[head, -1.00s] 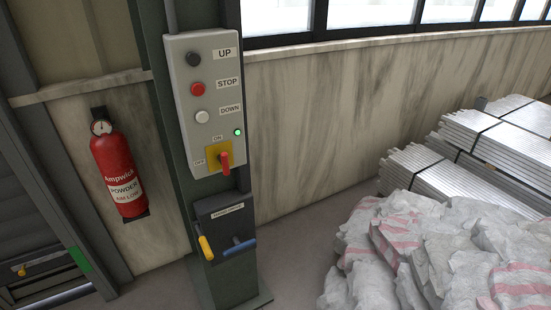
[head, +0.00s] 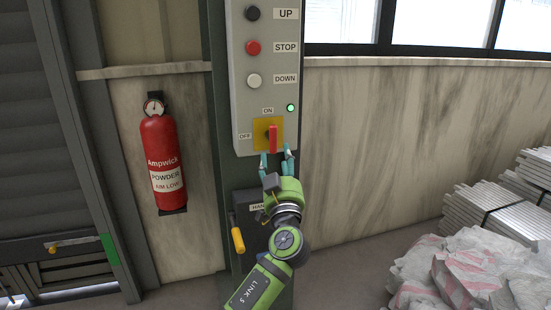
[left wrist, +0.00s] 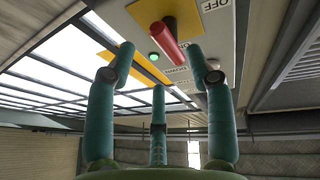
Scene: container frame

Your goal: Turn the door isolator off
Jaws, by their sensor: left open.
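The door isolator is a red handle (head: 273,139) on a yellow plate (head: 268,121) low on the grey control box (head: 243,100). The handle stands upright, in line with the ON label above; OFF is at the plate's left. A green lamp (head: 290,108) is lit at upper right. My left gripper (head: 276,160) is just below the handle, its teal fingers spread and empty. In the left wrist view the red handle (left wrist: 165,42) shows beyond the open fingers (left wrist: 160,75), with a gap seeming to remain. My right gripper is not in view.
Above are the UP button (head: 253,13), STOP button (head: 253,47) and DOWN button (head: 254,81). A yellow lever (head: 237,240) sticks out below, beside my arm. A fire extinguisher (head: 162,160) hangs at left. Sacks (head: 470,270) and metal stacks (head: 490,208) lie at right.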

